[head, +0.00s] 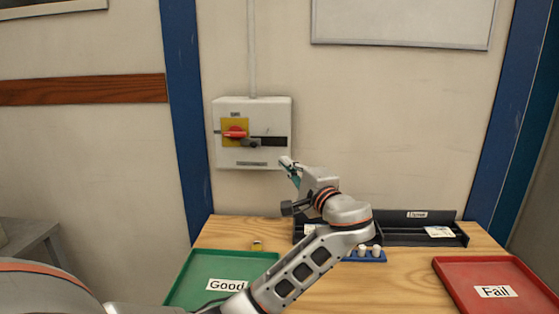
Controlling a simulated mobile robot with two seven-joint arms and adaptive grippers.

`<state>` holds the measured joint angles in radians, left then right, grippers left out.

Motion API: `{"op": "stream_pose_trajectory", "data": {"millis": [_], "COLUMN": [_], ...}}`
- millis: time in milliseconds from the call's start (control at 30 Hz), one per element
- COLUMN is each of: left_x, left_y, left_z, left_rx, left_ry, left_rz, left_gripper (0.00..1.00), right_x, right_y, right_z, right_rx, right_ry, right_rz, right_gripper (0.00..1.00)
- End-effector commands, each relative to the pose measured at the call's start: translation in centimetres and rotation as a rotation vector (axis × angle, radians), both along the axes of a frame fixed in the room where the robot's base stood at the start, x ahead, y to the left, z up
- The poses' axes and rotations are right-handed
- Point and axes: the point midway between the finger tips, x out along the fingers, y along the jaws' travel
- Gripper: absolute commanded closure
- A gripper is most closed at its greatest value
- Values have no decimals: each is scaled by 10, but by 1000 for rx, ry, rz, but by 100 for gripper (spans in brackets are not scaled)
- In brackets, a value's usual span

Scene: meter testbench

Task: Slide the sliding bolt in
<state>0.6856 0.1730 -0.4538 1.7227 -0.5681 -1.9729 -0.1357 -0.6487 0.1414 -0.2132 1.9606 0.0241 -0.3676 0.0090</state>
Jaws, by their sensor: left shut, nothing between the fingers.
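A light grey switch box (227,160) is fixed to the wall. It carries a red rotary handle (236,133) on a yellow plate. A dark sliding bolt (253,143) with a rounded end lies horizontally just right of and below the handle, against a black strip. How far it is pushed in is too small to tell. My left gripper (288,165) is at the lower right corner of the box, shut and empty, pointing up and left. It appears apart from the bolt. My right gripper is out of view.
Below is a wooden table (322,292) with a green "Good" tray (188,285) and a red "Fail" tray (453,290). A black rack (398,238) stands at the back, with a blue holder (372,259) in front. A small yellowish piece (257,246) lies near the green tray.

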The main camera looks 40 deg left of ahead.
Motion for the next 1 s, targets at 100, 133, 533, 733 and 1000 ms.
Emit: {"op": "stream_pose_trajectory", "data": {"millis": [100, 133, 533, 733, 1000], "left_x": [-6, -8, -11, -11, -11], "left_y": [-14, -16, -23, -22, -23], "left_z": [-3, -3, -2, -2, -2], "left_rx": [-2, -1, 0, 0, 0], "left_ry": [0, 0, 0, 0, 0], "left_rz": [-2, -2, 0, 0, -1], "left_gripper": [100, 100, 100, 100, 100], "right_x": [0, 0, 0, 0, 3], "right_y": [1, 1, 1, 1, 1], "right_z": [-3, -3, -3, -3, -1], "right_rx": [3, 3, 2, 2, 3], "right_ry": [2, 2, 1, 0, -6], "right_rz": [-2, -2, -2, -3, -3], "right_gripper": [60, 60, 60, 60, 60]}}
